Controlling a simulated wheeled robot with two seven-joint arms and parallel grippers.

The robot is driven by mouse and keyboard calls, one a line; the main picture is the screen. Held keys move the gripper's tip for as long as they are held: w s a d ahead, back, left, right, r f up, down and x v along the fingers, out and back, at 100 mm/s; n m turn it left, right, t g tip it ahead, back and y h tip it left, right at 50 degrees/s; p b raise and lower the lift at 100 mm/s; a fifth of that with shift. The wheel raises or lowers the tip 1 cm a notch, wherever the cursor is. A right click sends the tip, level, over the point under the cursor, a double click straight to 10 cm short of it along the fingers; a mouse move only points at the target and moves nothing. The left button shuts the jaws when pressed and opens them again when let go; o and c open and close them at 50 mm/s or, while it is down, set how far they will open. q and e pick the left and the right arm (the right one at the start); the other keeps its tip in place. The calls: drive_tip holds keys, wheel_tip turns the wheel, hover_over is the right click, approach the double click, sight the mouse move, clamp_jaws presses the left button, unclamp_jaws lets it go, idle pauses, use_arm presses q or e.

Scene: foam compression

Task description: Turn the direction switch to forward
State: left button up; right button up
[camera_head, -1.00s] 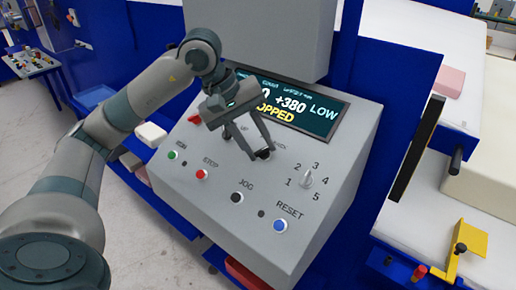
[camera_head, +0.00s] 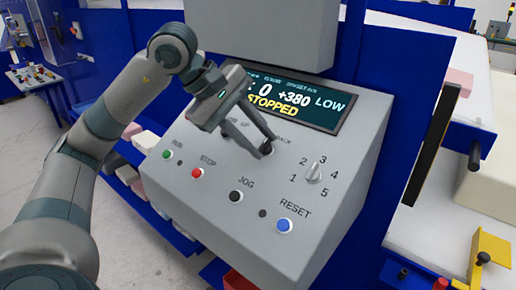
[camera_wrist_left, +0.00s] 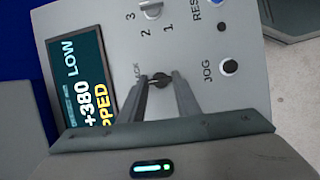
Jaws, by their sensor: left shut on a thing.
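The direction switch (camera_wrist_left: 159,80) is a small dark knob on the sloped grey control panel (camera_head: 230,225). It sits below the display, beside a label of which only "ACK" reads clearly. My left gripper (camera_head: 264,147) reaches down to it from the upper left. In the left wrist view my left gripper (camera_wrist_left: 160,84) has its two fingertips on either side of the knob, shut on it. The fingers hide most of the knob in the head view, and I cannot tell which way it points. My right gripper is not in view.
The display (camera_head: 300,100) reads "+380", "LOW" and "STOPPED". A green RUN button (camera_head: 166,154), red STOP button (camera_head: 197,173), black JOG button (camera_head: 236,197), blue RESET button (camera_head: 285,226) and numbered selector (camera_head: 314,173) are on the panel. A blue post stands at right.

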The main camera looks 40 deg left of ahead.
use_arm(q)
drive_tip(key=shift+f+n+b, duration=0.2)
drive_tip(key=shift+n+b, duration=0.1)
drive_tip(key=n+t+b, duration=0.2)
drive_tip(key=n+b, duration=0.2)
drive_tip(key=n, duration=0.1)
drive_tip(key=shift+s+b, duration=0.15)
drive_tip(key=shift+b, duration=0.2)
drive_tip(key=shift+s+d+n+t+y+b, duration=0.1)
drive_tip(key=shift+n+t+y+b, duration=0.45)
drive_tip(key=shift+n, duration=1.25)
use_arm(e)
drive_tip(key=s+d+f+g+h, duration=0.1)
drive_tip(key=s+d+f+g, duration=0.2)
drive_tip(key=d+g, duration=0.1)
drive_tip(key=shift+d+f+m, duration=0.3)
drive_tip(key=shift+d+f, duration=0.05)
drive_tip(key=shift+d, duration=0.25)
use_arm(q)
drive_tip(key=o, duration=1)
drive_tip(key=shift+o, duration=0.2)
drive_tip(key=shift+r, duration=0.15)
